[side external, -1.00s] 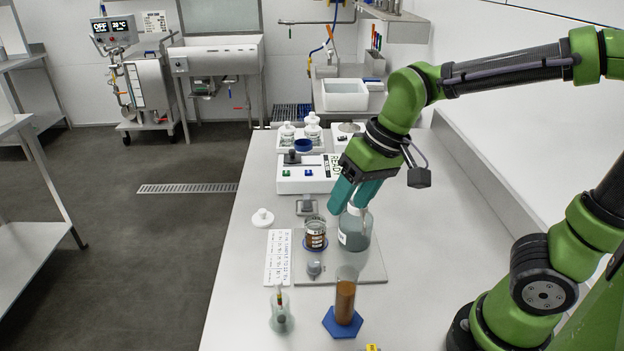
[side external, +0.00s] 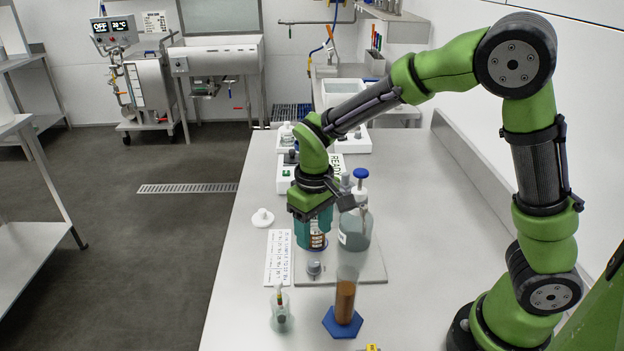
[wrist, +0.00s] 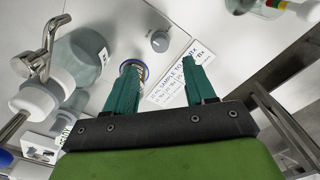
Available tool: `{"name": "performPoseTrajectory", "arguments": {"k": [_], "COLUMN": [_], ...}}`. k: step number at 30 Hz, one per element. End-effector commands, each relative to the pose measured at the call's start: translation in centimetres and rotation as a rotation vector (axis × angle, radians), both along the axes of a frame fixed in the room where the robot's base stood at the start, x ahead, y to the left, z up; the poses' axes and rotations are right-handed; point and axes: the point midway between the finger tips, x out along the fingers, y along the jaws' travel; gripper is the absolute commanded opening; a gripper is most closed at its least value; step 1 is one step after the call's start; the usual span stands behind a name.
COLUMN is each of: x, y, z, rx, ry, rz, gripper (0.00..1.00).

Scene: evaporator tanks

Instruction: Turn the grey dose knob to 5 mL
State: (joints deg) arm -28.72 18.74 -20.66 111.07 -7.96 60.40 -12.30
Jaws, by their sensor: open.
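A glass bottle (side external: 355,232) stands on the grey plate (side external: 372,268), with a blue-topped dispenser (side external: 361,175) on it. A small grey part (side external: 345,181) shows at the dispenser's left. A short grey knob-like piece (side external: 314,268) is at the plate's front; it also shows in the wrist view (wrist: 160,41). I cannot tell which is the dose knob, and no dose marks are legible. My gripper (side external: 314,240) is open and points down left of the bottle, over a labelled brown jar (side external: 318,241) that its fingers partly hide. In the wrist view, nothing is held between the fingers (wrist: 162,70).
A cylinder of brown liquid (side external: 345,302) on a blue base and a small flask (side external: 281,312) stand at the front. A printed card (side external: 278,258) lies left of the plate, and a white instrument reading READY (side external: 328,168) stands behind. The bench at right is clear.

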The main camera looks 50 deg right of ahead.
Motion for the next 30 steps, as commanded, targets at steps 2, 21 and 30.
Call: {"name": "performPoseTrajectory", "arguments": {"k": [2,21,30], "x": [-0.1,0.0,0.0], "y": [0.0,0.0,0.0], "z": [-2.0,-8.5,-8.5], "rx": [-0.002,0.001,0.001], "ry": [0.006,-0.001,-0.001], "rz": [-0.001,0.0,0.0], "gripper": [0.55,0.55,0.3]}}
